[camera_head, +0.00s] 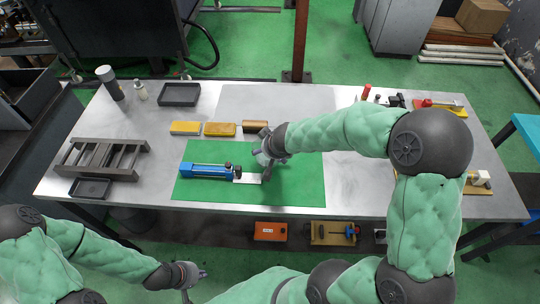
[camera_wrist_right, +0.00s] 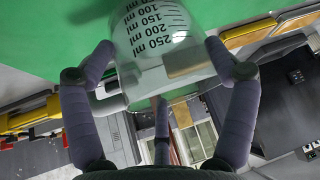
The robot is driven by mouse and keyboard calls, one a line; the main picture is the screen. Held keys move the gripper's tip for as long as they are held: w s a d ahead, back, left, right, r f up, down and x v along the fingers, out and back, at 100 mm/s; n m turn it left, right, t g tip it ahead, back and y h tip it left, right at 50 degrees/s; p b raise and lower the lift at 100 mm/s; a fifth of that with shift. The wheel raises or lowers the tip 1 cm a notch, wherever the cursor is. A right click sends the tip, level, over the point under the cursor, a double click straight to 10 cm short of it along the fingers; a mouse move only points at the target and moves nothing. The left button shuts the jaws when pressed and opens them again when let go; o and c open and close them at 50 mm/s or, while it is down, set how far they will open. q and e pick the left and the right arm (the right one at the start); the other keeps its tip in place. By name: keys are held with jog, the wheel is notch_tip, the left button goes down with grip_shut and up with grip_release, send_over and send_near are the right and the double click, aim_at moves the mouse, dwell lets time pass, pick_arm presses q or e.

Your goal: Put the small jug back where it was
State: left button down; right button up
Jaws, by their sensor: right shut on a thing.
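The small jug (camera_wrist_right: 160,38) is clear, with black millilitre marks, and fills the top middle of the right wrist view. My right gripper (camera_wrist_right: 162,62) is shut on it, with fingers at both sides. In the head view my right gripper (camera_head: 268,158) is over the green mat (camera_head: 300,182), right of the blue cylinder fixture (camera_head: 205,170). There the jug (camera_head: 261,158) is mostly hidden by the gripper. I cannot tell whether it touches the mat. My left gripper (camera_head: 193,283) is empty in front of the table, its fingers apart.
A slotted metal rack (camera_head: 101,158) is at left.

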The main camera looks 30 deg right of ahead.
jog(key=shift+w+d+f+b, duration=0.15)
jog(key=shift+f+b, duration=0.5)
jog(key=shift+f, duration=1.05)
jog(key=o, duration=1.4)
